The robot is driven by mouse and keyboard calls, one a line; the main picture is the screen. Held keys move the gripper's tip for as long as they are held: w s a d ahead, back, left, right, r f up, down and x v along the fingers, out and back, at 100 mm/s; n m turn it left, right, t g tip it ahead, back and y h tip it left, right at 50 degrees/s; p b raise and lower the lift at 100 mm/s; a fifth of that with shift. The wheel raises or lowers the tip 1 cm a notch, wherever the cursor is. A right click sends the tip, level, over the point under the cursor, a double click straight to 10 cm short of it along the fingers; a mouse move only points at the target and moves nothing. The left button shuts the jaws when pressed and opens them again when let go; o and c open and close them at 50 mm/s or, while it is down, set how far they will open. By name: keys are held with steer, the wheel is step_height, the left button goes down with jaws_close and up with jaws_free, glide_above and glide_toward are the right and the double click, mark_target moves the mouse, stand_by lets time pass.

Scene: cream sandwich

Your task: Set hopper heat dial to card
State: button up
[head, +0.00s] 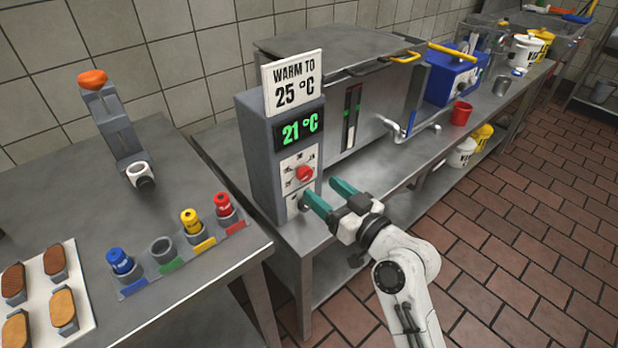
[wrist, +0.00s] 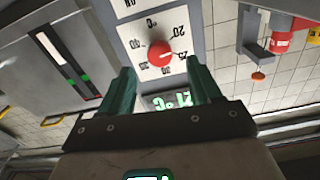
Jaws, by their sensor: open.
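The hopper's heat dial is a red round knob (head: 304,173) on a white scale plate on the front of a grey control box (head: 262,165). The card (head: 292,85) on top reads "WARM TO 25 °C". The green display (head: 299,131) reads 21 °C. My gripper (head: 322,192) is open with green fingers, in front of the box and a little below and right of the knob. In the wrist view the knob (wrist: 160,52) lies between and beyond the fingertips (wrist: 161,70), with nothing held. The picture there is turned over, and the knob's exact setting is hard to read.
A steel hopper cabinet (head: 385,110) with a level strip stands right of the box. A blue machine (head: 452,78) and a red cup (head: 461,113) stand farther along the bench. Colored bottles (head: 191,220) and a tray of wafers (head: 75,285) sit on the left table.

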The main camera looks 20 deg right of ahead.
mark_target(307, 177)
steer(key=shift+x, duration=2.5)
steer(key=shift+c, duration=0.4)
steer(key=c, duration=1)
steer(key=shift+o, duration=0.2)
steer(key=shift+m+p, duration=0.4)
steer(key=shift+m, duration=0.1)
steer(key=m+p, duration=0.1)
steer(key=m, duration=0.1)
steer(key=shift+m, duration=0.3)
steer(key=shift+m+p, duration=0.7)
steer(key=shift+m, duration=0.9)
